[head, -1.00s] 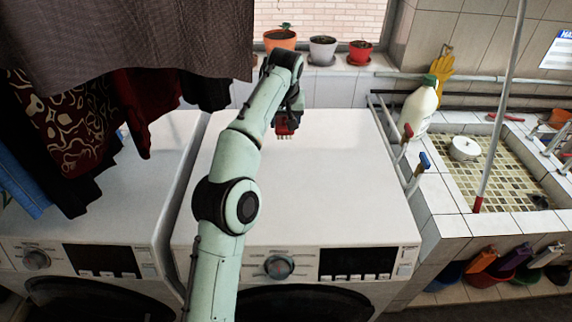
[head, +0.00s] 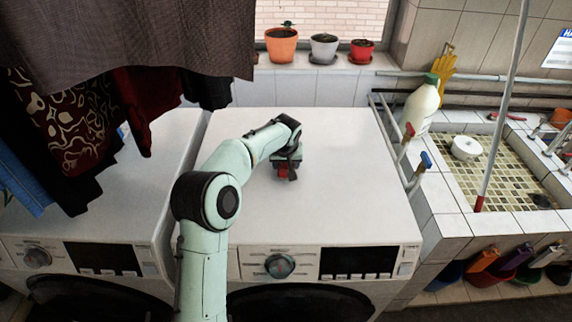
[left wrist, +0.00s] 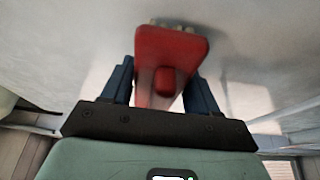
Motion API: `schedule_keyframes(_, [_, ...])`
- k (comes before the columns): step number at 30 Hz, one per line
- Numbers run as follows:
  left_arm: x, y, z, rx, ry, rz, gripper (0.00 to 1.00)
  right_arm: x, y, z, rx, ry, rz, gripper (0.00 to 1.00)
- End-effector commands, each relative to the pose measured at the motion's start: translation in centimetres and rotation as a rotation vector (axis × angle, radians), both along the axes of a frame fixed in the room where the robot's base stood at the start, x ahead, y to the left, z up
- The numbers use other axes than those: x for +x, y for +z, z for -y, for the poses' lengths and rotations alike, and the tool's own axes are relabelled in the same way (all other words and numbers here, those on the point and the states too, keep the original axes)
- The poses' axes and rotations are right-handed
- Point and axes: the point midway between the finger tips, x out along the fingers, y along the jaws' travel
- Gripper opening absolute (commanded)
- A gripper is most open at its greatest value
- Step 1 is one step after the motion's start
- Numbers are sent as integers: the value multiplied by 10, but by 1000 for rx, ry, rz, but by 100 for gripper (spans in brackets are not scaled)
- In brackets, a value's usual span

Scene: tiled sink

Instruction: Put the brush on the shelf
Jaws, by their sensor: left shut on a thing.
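A red brush (left wrist: 171,52) with pale bristles is between the two dark blue fingers of my left gripper (left wrist: 160,85) in the left wrist view. The gripper is shut on it. In the head view my left gripper (head: 287,168) is over the right-hand washing machine's white top, with the red brush (head: 284,173) partly hidden under it. I cannot tell whether the brush touches the top. No shelf can be made out for certain; a tiled ledge (head: 300,84) under the window holds pots. My right gripper is not in view.
Hanging clothes (head: 120,60) cover the left machine's back. Pots, including an orange one (head: 281,45), stand on the window ledge. A white bottle (head: 420,108) and tools with red and blue ends stand at the right, beside a tiled sink (head: 495,175). The machine top's front and right are clear.

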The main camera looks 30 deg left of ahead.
Motion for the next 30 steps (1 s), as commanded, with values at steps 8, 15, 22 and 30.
schedule_keyframes(8, [1, -8, 0, 1, 0, 3, 26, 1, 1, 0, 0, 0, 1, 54])
schedule_keyframes(15, [0, -13, 0, 0, 0, 0, 63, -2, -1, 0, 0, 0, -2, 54])
schedule_keyframes(22, [0, -12, 0, 0, 0, 1, 85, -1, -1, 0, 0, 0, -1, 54])
schedule_keyframes(30, [-2, -1, 1, 1, 0, 4, 85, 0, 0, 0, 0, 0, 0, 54])
